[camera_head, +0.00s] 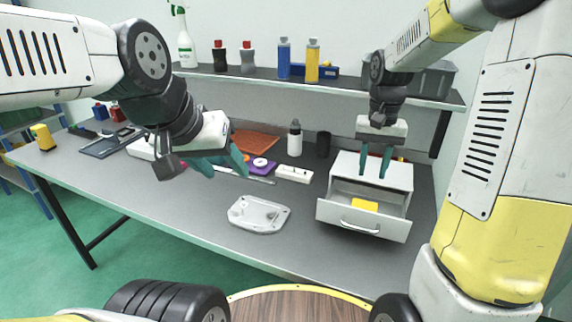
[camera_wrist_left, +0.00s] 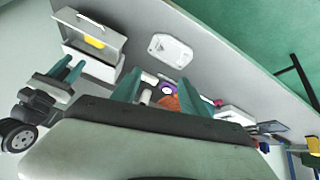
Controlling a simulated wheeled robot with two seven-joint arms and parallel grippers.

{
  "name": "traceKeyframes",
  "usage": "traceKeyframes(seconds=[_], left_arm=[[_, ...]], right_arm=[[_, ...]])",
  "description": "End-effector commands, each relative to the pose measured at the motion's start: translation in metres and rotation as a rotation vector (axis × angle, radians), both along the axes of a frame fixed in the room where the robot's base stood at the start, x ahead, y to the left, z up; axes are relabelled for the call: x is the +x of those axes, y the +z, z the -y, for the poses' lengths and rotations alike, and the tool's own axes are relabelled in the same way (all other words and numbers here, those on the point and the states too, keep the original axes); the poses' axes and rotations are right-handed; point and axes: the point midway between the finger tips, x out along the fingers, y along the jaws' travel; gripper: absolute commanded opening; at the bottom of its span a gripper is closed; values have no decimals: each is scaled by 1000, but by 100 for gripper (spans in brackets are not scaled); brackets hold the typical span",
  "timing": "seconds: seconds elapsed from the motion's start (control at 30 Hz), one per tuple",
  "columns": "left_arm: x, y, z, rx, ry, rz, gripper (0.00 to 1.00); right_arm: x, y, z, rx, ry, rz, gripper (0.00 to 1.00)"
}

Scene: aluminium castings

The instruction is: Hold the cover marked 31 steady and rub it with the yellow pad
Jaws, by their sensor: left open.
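The cover (camera_head: 258,214) is a pale grey casting lying flat near the table's front edge; I cannot read its mark. It also shows in the left wrist view (camera_wrist_left: 170,50). A yellow pad (camera_head: 364,205) lies in the pulled-out drawer (camera_head: 361,226) of a white cabinet; it also shows in the left wrist view (camera_wrist_left: 94,41). My left gripper (camera_head: 222,165) is open and empty, above the table behind and left of the cover. My right gripper (camera_head: 376,162) has its fingers apart, pointing down above the cabinet, behind the pad, with nothing between them.
A purple piece (camera_head: 262,166), a white block (camera_head: 294,174) and an orange-brown mat (camera_head: 256,141) lie behind the cover. A bottle (camera_head: 295,138) and a black cup (camera_head: 323,144) stand further back. A shelf (camera_head: 330,86) with bottles runs along the wall. Table left of the cover is clear.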

Motion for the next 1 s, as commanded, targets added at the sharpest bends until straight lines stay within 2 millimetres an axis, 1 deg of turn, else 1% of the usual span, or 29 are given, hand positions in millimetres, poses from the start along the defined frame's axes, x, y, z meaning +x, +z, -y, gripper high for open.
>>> traceKeyframes(seconds=[0.17,0.27,0.47,0.67,0.8,0.9,1.0], left_arm=[[17,-5,-3,64,-70,-37,52],[36,-12,-7,131,-155,-74,52],[80,-38,-15,268,-370,-162,52],[122,-75,-23,368,-602,-250,52],[147,-108,-28,417,-768,-306,52],[160,-130,-31,439,-870,-339,52],[170,-147,-34,454,-952,-360,52]], right_arm=[[0,0,0,1,0,0,36],[0,0,0,1,1,0,36],[0,0,0,1,1,1,36],[0,0,0,1,1,1,36],[0,0,0,1,1,1,36],[0,0,0,1,1,1,36],[0,0,0,1,1,1,36]])
